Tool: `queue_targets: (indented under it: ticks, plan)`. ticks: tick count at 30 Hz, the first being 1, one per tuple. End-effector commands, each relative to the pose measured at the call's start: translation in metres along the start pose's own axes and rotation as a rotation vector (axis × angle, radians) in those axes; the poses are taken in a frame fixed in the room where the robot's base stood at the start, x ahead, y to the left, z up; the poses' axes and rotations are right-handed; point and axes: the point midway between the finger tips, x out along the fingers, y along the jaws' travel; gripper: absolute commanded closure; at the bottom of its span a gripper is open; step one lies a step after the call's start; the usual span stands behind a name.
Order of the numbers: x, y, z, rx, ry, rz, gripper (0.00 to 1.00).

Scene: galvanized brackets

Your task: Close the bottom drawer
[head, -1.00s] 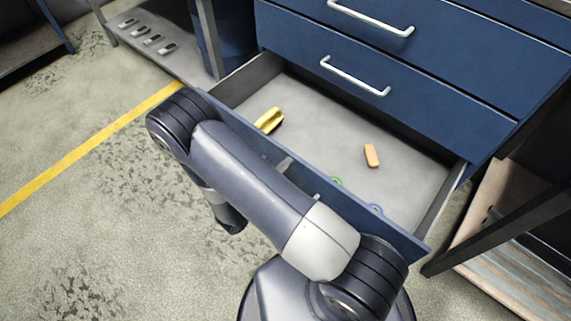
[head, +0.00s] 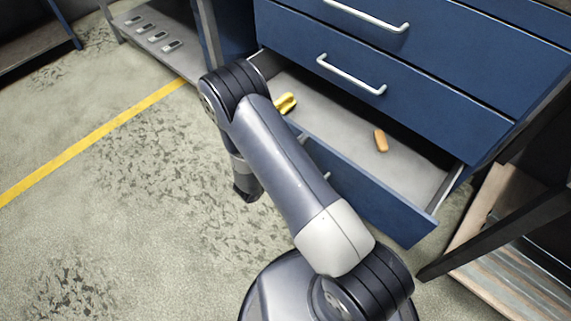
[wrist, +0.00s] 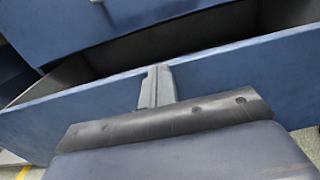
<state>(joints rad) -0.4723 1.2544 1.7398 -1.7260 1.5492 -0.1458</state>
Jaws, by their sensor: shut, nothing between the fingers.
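The bottom drawer (head: 385,203) of the blue cabinet is partly open in the head view, with its grey floor showing. A yellow item (head: 286,103) and a small orange-brown block (head: 381,141) lie in it. In the wrist view, the drawer's blue front (wrist: 235,80) crosses the picture, with the dark inside behind it. My gripper (wrist: 158,72) is shut and empty, its fingertips against or very close to the outer side of that front near its top edge; contact is not certain. My arm hides the gripper and the drawer's left part in the head view.
Closed blue drawers with white handles (head: 351,74) are above. A wooden-topped low shelf (head: 510,270) with a dark leg stands at the right. A grey shelf with several small metal pieces (head: 158,36) is at the upper left. The floor at left is clear, with a yellow line (head: 90,145).

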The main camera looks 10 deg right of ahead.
Motion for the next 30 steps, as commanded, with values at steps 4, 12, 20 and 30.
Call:
queue_targets:
  ticks: [4,12,20,30]
  plan:
    - [0.043,0.0,-0.002,0.003,0.0,-0.009,1.0]
    - [0.118,0.0,-0.003,0.004,-0.001,-0.008,1.0]
    - [0.18,0.001,-0.003,0.003,-0.001,-0.005,1.0]
    - [0.223,0.002,-0.002,0.0,0.001,-0.002,1.0]
